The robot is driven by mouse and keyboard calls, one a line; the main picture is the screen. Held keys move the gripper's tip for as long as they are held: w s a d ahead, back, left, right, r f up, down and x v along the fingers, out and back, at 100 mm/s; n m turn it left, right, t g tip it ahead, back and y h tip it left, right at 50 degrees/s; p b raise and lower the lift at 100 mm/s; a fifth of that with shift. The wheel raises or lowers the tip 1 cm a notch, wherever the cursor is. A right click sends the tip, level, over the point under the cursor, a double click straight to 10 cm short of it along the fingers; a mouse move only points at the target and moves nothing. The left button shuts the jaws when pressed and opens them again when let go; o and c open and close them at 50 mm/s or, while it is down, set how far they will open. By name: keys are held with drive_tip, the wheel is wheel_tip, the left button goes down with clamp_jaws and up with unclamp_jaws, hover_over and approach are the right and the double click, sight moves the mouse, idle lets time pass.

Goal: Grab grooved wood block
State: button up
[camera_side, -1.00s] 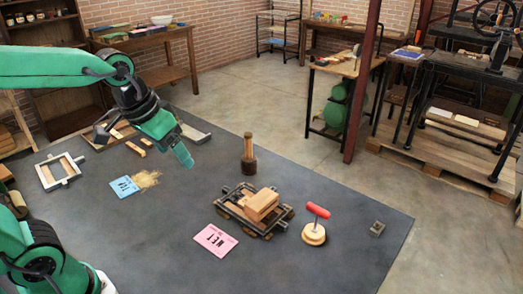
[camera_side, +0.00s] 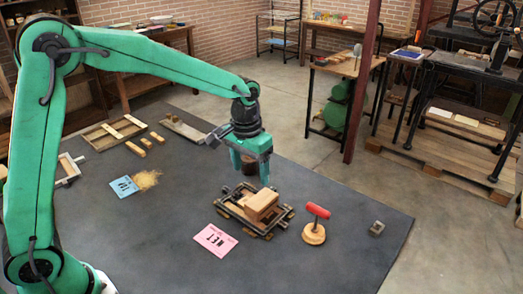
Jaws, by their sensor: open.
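A light wood block (camera_side: 262,203) sits tilted on a small dark wooden frame (camera_side: 236,213) with several feet, near the middle of the dark table. I cannot make out a groove on it at this size. My gripper (camera_side: 252,179) points down, open and empty, just above and behind the block. Its fingertips are apart from the block as far as I can see.
A red-handled roller (camera_side: 316,222) on a round wood base and a small grey metal block (camera_side: 377,228) stand to the right. The right front of the table (camera_side: 345,260) is clear.

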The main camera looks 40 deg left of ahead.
hover_over(262, 199)
drive_tip(key=shift+g, duration=0.4)
wheel_tip(262, 199, down, 4)
drive_tip(key=shift+s+d+f, duration=0.1)
drive_tip(key=shift+s+f, duration=0.05)
drive_tip(key=shift+f, duration=0.1)
drive_tip(key=shift+f, duration=1.2)
drive_tip(key=shift+f, duration=0.1)
drive_tip(key=shift+f, duration=2.5)
drive_tip(key=shift+c, duration=0.4)
drive_tip(key=c, duration=1)
